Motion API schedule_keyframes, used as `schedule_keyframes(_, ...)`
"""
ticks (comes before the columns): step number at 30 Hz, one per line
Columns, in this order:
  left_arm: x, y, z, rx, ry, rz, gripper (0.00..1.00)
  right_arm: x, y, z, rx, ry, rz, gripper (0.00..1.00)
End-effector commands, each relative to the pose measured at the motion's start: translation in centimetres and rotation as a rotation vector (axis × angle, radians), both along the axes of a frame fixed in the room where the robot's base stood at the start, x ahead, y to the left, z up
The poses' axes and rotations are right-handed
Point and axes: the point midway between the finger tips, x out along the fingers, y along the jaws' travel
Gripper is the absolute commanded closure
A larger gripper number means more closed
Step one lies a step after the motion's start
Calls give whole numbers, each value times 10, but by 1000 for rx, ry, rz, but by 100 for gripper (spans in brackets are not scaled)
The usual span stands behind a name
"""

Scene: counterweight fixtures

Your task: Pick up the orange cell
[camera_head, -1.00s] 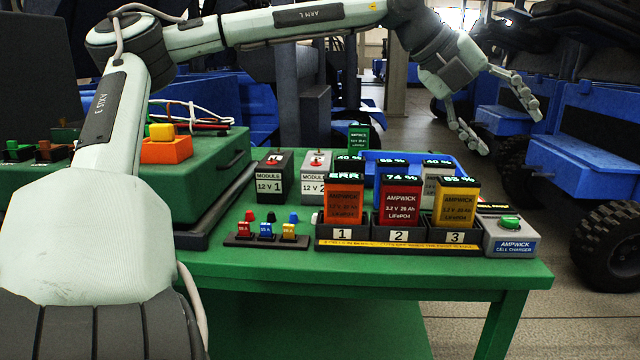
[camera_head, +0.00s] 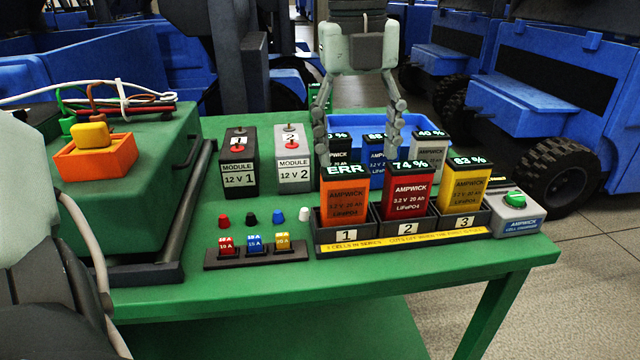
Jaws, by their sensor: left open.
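The orange cell (camera_head: 345,203) stands upright in slot 1 of the black cell charger (camera_head: 400,235); its top display reads ERR. My right gripper is out of view.
A blue bin (camera_head: 440,125) with several cells stands behind the charger. Two 12 V modules (camera_head: 240,165) stand left of it. A fuse rack (camera_head: 255,252) and small caps lie in front of the modules. A green case (camera_head: 150,215) fills the left. The table's front strip is clear.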

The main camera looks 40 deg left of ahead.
Motion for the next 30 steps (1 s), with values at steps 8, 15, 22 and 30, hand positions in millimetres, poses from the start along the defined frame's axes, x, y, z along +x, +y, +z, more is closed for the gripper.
schedule_keyframes(8,-13,3,-6,40,46,21,33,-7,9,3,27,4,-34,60)
schedule_keyframes(15,-13,2,-33,39,48,20,33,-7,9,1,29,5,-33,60)
schedule_keyframes(22,-13,-2,-67,38,48,20,33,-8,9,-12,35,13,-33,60)
schedule_keyframes(30,-12,-1,-79,38,42,22,33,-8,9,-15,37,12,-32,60)
